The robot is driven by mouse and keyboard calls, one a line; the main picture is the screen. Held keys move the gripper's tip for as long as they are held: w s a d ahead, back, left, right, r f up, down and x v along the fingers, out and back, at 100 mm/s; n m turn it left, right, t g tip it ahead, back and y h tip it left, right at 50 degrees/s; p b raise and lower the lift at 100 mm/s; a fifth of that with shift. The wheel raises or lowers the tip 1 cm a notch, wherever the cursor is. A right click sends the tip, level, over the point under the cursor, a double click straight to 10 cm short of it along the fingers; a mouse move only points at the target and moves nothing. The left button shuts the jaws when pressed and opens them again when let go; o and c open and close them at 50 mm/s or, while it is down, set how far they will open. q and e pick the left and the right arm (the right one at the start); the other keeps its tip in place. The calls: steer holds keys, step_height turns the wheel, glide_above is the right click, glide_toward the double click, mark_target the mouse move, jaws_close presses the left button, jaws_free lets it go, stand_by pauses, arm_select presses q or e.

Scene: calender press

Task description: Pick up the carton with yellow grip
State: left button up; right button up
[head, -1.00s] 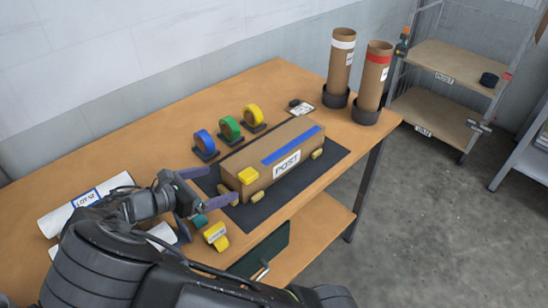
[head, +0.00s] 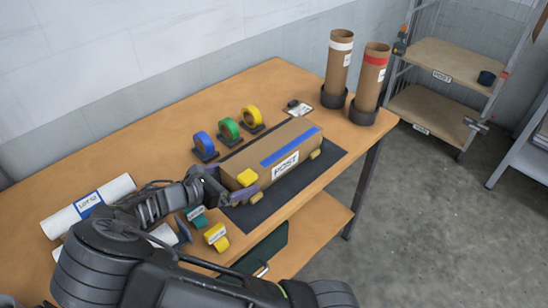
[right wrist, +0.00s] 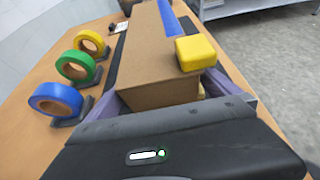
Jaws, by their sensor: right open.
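The brown carton (head: 262,171) lies on a dark mat (head: 338,156) with a blue strip and a POST label. A yellow grip (head: 246,177) sits on top at its near left end; it also shows in the right wrist view (right wrist: 196,53). Smaller yellow pieces show low on its front side. My right gripper (head: 229,183) is open at this end. In the right wrist view its purple fingers (right wrist: 164,96) lie one on each side of the carton's end, below the yellow grip. I cannot tell whether they touch it. My left gripper is not in view.
Blue (head: 204,143), green (head: 229,129) and yellow (head: 251,117) tape rolls stand behind the carton. Two tubes (head: 337,66) stand in dark cups at the table's far right. A labelled white roll (head: 90,205) lies left. A yellow labelled item (head: 216,237) sits near the front edge.

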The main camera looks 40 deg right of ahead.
stand_by(0.6)
steer(key=c, duration=1.6)
steer(key=shift+r, duration=0.15)
step_height(320, 180, up, 10)
steer(key=shift+f+b, duration=0.1)
steer(key=shift+b, duration=0.45)
